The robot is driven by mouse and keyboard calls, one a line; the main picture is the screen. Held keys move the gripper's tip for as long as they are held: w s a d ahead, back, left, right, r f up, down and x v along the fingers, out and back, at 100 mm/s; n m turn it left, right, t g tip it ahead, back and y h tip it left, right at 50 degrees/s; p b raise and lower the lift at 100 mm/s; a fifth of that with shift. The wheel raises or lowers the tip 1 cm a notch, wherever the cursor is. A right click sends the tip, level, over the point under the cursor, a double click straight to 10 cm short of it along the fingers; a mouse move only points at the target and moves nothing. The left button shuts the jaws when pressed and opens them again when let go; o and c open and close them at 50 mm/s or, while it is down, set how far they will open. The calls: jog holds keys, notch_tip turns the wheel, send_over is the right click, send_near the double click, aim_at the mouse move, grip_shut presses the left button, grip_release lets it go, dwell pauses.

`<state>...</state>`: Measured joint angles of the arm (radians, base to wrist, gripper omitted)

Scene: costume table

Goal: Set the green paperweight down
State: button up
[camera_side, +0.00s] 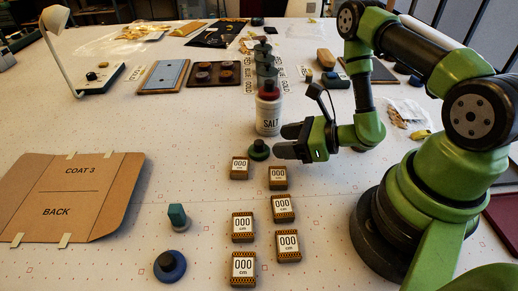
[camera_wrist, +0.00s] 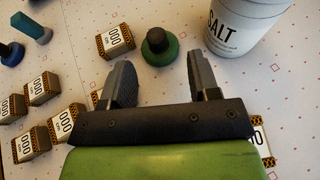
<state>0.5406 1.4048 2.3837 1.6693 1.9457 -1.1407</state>
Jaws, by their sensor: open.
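The green paperweight (camera_side: 259,151) is a low round green base with a dark knob. It stands upright on the white table just left of my gripper (camera_side: 284,142) in the side view. In the wrist view the paperweight (camera_wrist: 160,48) stands just beyond the fingertips, roughly in line with the gap between them. My gripper (camera_wrist: 158,78) is open with nothing between its fingers. The fingers appear apart from the paperweight, and I cannot tell their exact height above the table.
A SALT bottle (camera_side: 268,112) stands close behind the paperweight. Several 000 cm blocks (camera_side: 242,227) stand in front. A blue round weight (camera_side: 169,265) and a teal block (camera_side: 178,217) are front left. Cardboard COAT 3 (camera_side: 70,197) lies left. The table between cardboard and SALT bottle is clear.

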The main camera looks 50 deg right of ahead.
aim_at(263, 143)
jog(key=x, duration=0.5)
jog(key=shift+a+r, duration=0.15)
jog(key=shift+a, duration=0.05)
jog(key=c, duration=0.8)
jog(key=r, duration=0.9)
jog(key=shift+w+r, duration=0.2)
jog(key=shift+r, duration=0.1)
jog(key=w+a, duration=0.6)
jog(key=w, duration=0.6)
notch_tip(263, 143, down, 5)
jog(key=shift+w+d+r, duration=0.1)
jog(key=shift+d+r, duration=0.05)
jog(key=shift+f, duration=2.3)
